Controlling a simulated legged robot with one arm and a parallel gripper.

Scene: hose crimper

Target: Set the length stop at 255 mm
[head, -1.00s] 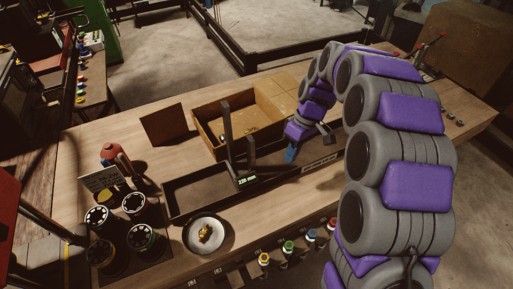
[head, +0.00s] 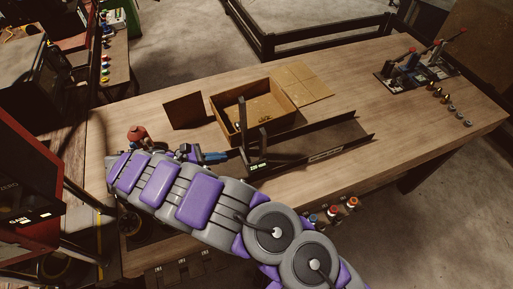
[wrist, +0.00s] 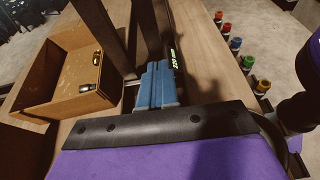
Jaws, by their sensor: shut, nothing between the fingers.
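The length stop (head: 251,152) is a black upright piece with tall posts on a long black trough (head: 335,142) along the bench. Its small green display (head: 259,166) seems to read about 220 mm; the last digits are too small to be sure. My gripper (head: 214,157) has blue fingers, shut and empty, just left of the stop. In the wrist view, the shut fingers (wrist: 155,85) point at the dark posts, with the display (wrist: 173,58) just beyond. I cannot tell if they touch the stop. My arm hides the trough's left part.
An open cardboard box (head: 252,117) stands behind the stop, with a brown panel (head: 183,111) to its left. A red-topped object (head: 137,134) stands beside my arm. Coloured fittings (head: 331,213) line the front edge. Levers (head: 413,60) stand at the far right.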

